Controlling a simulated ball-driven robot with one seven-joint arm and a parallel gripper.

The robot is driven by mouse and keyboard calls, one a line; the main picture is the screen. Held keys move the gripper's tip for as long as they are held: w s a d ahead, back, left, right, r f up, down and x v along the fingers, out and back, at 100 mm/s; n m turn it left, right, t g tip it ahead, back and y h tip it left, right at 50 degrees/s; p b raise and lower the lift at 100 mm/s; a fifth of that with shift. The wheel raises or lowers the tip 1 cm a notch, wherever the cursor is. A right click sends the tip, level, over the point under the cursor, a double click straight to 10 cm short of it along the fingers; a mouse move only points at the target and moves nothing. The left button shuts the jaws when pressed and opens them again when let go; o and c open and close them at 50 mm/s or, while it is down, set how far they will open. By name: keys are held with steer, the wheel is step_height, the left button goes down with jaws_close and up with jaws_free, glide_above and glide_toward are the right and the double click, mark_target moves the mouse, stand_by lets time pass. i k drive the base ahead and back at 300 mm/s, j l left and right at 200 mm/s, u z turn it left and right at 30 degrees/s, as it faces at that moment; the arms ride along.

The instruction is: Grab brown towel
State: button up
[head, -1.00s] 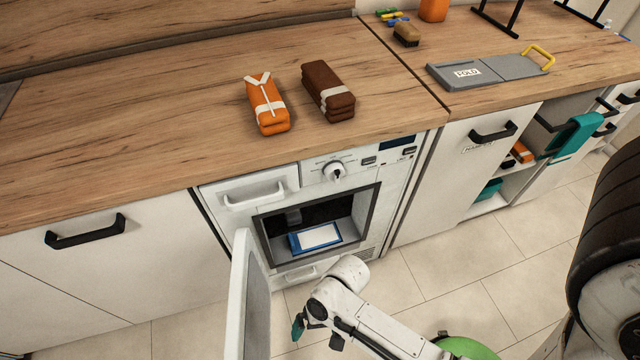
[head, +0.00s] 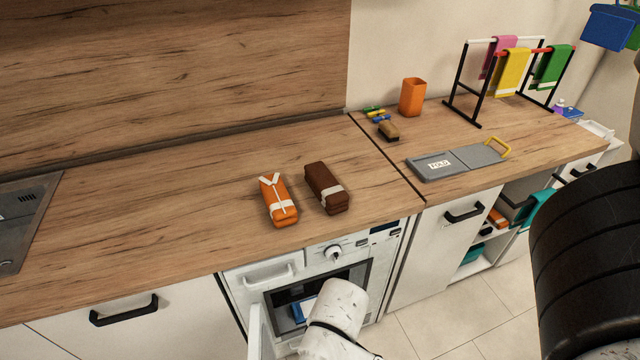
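The brown towel (head: 326,188) is a folded, dark brown bundle with a white band near its front end. It lies on the wooden counter (head: 180,210), close to the front edge above the open appliance. An orange folded towel (head: 278,200) with white straps lies just to its left, with a small gap between them. My arm reaches up from the bottom of the head view, below the counter in front of the appliance. My gripper is not visible in the head view now, and nothing touches the brown towel.
The appliance (head: 293,273) below has its door open, with a blue and white item inside. To the right are a grey folding board (head: 455,163), a brush (head: 389,131), an orange cup (head: 412,97) and a rack with hanging cloths (head: 512,72). The counter left of the towels is clear.

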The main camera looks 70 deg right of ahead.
mark_target(334, 199)
steer(key=l+u, duration=0.15)
steer(key=l, duration=0.25)
steer(key=k+l+u, duration=0.15)
steer(key=l, duration=0.25)
steer(key=k+l+u, duration=0.15)
steer(key=l, duration=0.2)
steer(key=k+l+u, duration=0.15)
steer(key=l, duration=0.25)
